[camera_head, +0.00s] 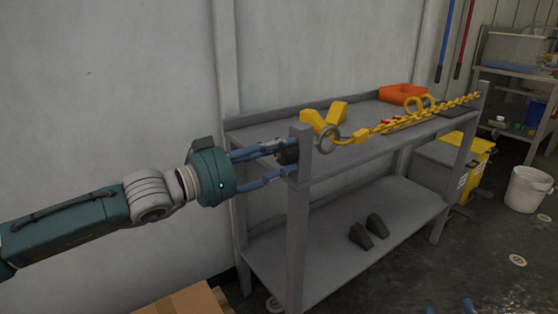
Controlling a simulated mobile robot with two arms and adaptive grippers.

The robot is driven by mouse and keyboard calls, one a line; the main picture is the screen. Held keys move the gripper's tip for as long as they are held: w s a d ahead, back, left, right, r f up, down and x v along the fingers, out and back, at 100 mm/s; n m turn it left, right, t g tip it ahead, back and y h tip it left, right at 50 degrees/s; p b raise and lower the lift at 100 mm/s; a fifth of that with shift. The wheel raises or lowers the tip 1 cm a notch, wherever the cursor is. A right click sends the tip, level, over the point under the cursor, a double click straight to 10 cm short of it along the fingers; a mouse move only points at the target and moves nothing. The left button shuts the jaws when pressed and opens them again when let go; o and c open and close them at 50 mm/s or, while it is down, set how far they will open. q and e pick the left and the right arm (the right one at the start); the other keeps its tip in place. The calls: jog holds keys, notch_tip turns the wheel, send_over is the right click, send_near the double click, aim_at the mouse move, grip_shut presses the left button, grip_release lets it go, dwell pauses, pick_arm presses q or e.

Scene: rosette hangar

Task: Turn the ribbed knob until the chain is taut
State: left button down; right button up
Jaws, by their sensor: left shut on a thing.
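The ribbed knob (287,151) is dark and sits on the outer side of the bench's near left post. My left gripper (283,160) comes in from the left with its blue fingers around the knob and is shut on it; the fingers hide part of it. The yellow chain (434,111) runs above the bench top from a ring (329,139) by the near post towards the far right post. It looks nearly straight, with little sag visible. A yellow forked piece (324,117) stands by the ring.
The grey bench (350,153) has a lower shelf with two dark wedges (368,231). An orange tray (402,93) sits on top at the back. A yellow bin (478,160) and a white bucket (527,189) stand to the right. A cardboard box (187,301) is at the bottom.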

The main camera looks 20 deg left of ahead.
pick_arm(q)
jog(key=shift+r+m, duration=0.1)
jog(key=shift+m, duration=1.1)
pick_arm(e)
jog(key=shift+f, duration=0.1)
pick_arm(q)
jog(key=shift+m, duration=1.1)
jog(key=m, duration=0.4)
jog(key=shift+m+p, duration=0.3)
pick_arm(e)
jog(key=f, duration=0.1)
jog(key=f+g, duration=0.1)
jog(key=f, duration=0.1)
jog(key=shift+s+d+g, duration=0.2)
jog(key=shift+d+g, duration=0.05)
jog(key=shift+g, duration=0.05)
